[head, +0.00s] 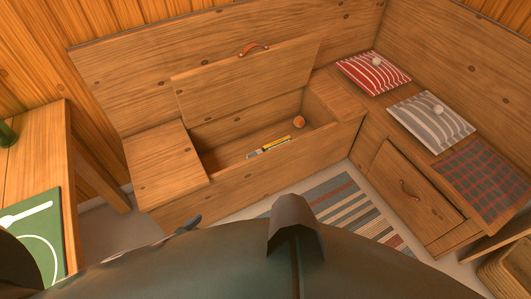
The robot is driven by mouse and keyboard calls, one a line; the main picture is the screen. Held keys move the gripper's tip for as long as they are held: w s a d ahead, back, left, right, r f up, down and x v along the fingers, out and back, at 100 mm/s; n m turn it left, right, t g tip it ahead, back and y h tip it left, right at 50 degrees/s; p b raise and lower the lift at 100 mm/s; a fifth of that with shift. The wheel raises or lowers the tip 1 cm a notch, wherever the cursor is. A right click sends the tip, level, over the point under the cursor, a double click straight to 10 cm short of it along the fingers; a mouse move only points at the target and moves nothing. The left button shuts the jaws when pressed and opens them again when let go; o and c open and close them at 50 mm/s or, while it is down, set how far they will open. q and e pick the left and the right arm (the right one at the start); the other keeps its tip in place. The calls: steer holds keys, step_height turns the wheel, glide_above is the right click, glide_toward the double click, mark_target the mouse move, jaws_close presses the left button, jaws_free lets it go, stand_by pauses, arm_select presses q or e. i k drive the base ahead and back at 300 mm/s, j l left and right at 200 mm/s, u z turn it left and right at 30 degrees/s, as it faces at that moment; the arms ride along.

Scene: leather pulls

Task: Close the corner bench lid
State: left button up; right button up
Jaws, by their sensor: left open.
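The corner bench has a wooden lid (245,80) that stands raised, leaning back toward the backrest. A red-brown leather pull (254,49) sits at the lid's upper edge. The bench box (225,155) below is open, with a small orange ball (298,122) and a few flat yellow and white items (268,147) inside. My left gripper (241,215) is large and dark at the bottom of the head view, close to the camera. It is open and empty, in front of the bench and apart from the lid. My right gripper is not in view.
Striped cushions (373,72) and a plaid cloth (484,181) lie on the right bench seat, above a drawer front (408,188) with a leather pull. A wooden table (32,160) with a green mat (33,222) stands at left. A striped rug (350,210) covers the floor.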

mark_target(204, 94)
steer(key=k+u, duration=0.1)
steer(key=i, duration=0.65)
steer(key=l+u, duration=0.1)
steer(key=u, duration=0.35)
steer(key=l+u, duration=0.15)
steer(key=u, duration=0.25)
steer(key=l+u, duration=0.3)
steer(key=l, duration=0.2)
steer(key=k+l+u, duration=0.25)
steer(key=l, duration=0.65)
steer(key=k+l, duration=0.15)
steer(key=l, duration=0.3)
steer(key=l+u, duration=0.1)
steer(key=l, duration=0.3)
steer(key=i+l+u, duration=0.45)
steer(key=i+j, duration=0.05)
steer(key=i, duration=0.05)
